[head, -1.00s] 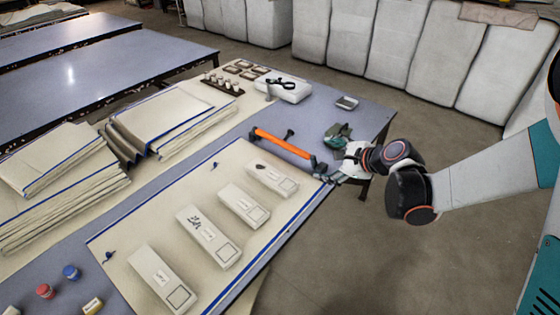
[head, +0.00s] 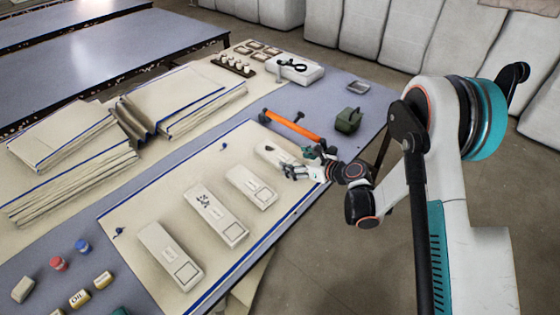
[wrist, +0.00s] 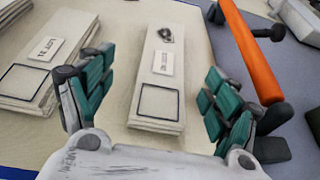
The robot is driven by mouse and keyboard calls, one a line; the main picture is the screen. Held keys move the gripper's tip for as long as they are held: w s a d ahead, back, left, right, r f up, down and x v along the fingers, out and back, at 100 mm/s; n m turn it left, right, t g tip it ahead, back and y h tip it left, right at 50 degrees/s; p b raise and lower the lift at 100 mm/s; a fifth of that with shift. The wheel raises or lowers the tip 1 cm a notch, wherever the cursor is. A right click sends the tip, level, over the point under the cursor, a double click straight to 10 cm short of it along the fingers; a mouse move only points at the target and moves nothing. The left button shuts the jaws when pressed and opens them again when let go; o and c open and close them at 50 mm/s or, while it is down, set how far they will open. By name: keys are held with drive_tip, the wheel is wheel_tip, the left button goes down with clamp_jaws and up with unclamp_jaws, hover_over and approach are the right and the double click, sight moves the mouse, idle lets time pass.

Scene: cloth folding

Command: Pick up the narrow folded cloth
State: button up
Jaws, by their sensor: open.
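Several narrow folded cream cloths lie in a row on the large blue-edged cloth (head: 135,205). The farthest narrow folded cloth (head: 272,152) has a dark mark near its far end and is partly hidden by my gripper (head: 312,165) in the head view. In the wrist view this cloth (wrist: 160,90) lies lengthwise between my open, empty fingers, with a label and a dark square outline on top. My fingers show no contact with it. The neighbouring folded cloths (head: 250,187), (head: 215,214) and (head: 168,255) lie nearer the front.
An orange bar (head: 292,125) lies close beyond the farthest cloth, just right of my fingers in the wrist view.

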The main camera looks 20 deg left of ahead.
sight(280, 156)
drive_tip(key=x, duration=0.3)
drive_tip(key=shift+w+a+f+b, duration=0.1)
drive_tip(key=shift+a+b, duration=0.05)
drive_tip(key=shift+b, duration=0.2)
drive_tip(key=b+x, duration=0.1)
drive_tip(key=x, duration=0.2)
drive_tip(key=b+x, duration=0.1)
drive_tip(key=shift+w+f+b, duration=0.3)
drive_tip(key=shift+w+f, duration=0.15)
drive_tip(key=shift+f, duration=0.1)
drive_tip(key=shift+w+a, duration=0.1)
drive_tip(key=shift+a, duration=0.1)
drive_tip(key=c, duration=1.2)
